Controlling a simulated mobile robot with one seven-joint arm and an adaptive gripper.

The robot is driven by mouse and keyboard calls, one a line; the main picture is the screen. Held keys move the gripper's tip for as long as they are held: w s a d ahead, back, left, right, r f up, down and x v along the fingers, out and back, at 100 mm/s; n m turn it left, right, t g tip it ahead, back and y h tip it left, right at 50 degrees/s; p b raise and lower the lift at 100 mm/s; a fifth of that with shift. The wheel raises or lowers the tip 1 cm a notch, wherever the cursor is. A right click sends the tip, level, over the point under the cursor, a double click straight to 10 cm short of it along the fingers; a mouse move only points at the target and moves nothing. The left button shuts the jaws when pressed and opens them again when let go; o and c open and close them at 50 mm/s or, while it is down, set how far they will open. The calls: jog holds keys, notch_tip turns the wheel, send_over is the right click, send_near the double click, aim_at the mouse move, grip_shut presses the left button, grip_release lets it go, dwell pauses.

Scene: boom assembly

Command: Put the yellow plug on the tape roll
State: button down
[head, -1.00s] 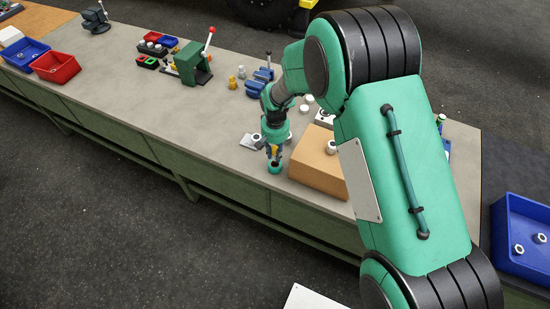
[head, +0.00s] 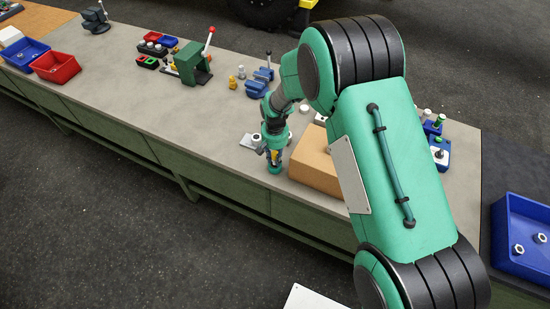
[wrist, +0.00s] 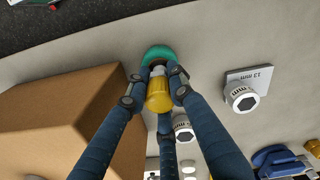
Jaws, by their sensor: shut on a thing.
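The yellow plug (wrist: 158,94) is held between the blue fingers of my gripper (wrist: 158,84) in the wrist view. A bit of the yellow plug also shows between the fingers in the head view (head: 274,155). The tape roll (head: 274,169) is a small green ring on the bench near its front edge. In the wrist view the tape roll (wrist: 158,52) shows just beyond the plug, partly hidden by the fingertips. My gripper (head: 274,157) is directly over the roll in the head view. I cannot tell whether plug and roll touch.
A brown cardboard box (head: 314,165) stands close to the right of my gripper in the head view. A plate marked 13 mm (wrist: 254,80) with a nut on it lies nearby. A blue vise (head: 260,83) and a green press (head: 193,63) stand further back. The front bench edge is close.

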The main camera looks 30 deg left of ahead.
aim_at(275, 153)
jog(key=shift+f, duration=0.2)
jog(key=c, duration=1.5)
grip_release()
jog(key=shift+r, duration=0.2)
notch_tip(275, 153, up, 12)
